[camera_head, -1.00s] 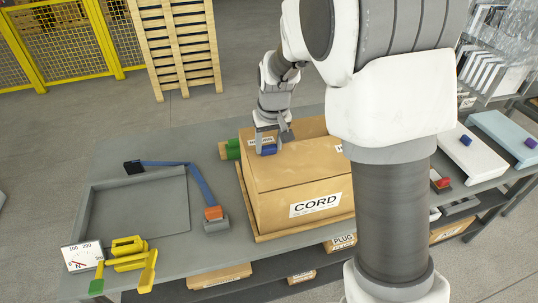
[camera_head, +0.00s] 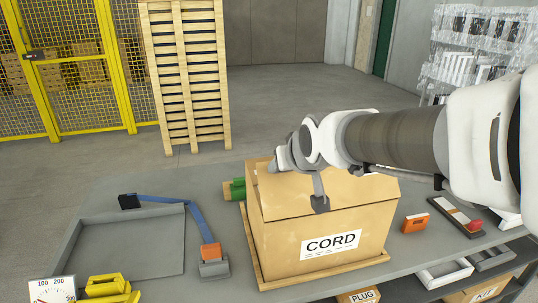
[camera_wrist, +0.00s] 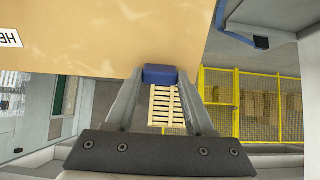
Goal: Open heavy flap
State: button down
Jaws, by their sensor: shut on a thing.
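The cardboard carton (camera_head: 285,238), labelled CORD, stands on a wooden base on the grey bench. Its top flap (camera_head: 350,187) looks tilted, with its right end jutting past the carton; I cannot tell its exact angle. In the wrist view the flap (camera_wrist: 110,35) fills the upper left, with part of an upside-down label. My gripper (camera_head: 279,160) is above the carton's back left part. The wrist view shows my gripper (camera_wrist: 160,88) shut on the blue tab (camera_wrist: 160,74) at the flap's edge. The tab is hidden in the head view.
A grey tray (camera_head: 130,245), a blue arm with an orange block (camera_head: 210,252), a yellow clamp (camera_head: 108,288) and a dial (camera_head: 52,290) are at left. Green rolls (camera_head: 238,188) lie behind the carton. An orange block (camera_head: 415,222) is at right. A pallet stack (camera_head: 186,75) stands behind.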

jog(key=s+t+b, duration=0.1)
jog(key=b, duration=0.1)
jog(key=s+t+b, duration=0.1)
jog(key=s+b, duration=0.1)
jog(key=b, duration=0.1)
jog(key=s+d+t+b, duration=0.1)
jog(key=s+b, duration=0.1)
jog(key=b, duration=0.1)
jog(key=shift+y, duration=0.3)
jog(key=shift+f, duration=0.1)
dwell(0.7)
jog(key=shift+c, duration=1.2)
grip_release()
jog(key=shift+r, duration=0.2)
jog(key=p+v, duration=0.3)
jog(key=v, duration=1.4)
jog(key=shift+s+f, duration=0.25)
jog(key=shift+s, duration=0.1)
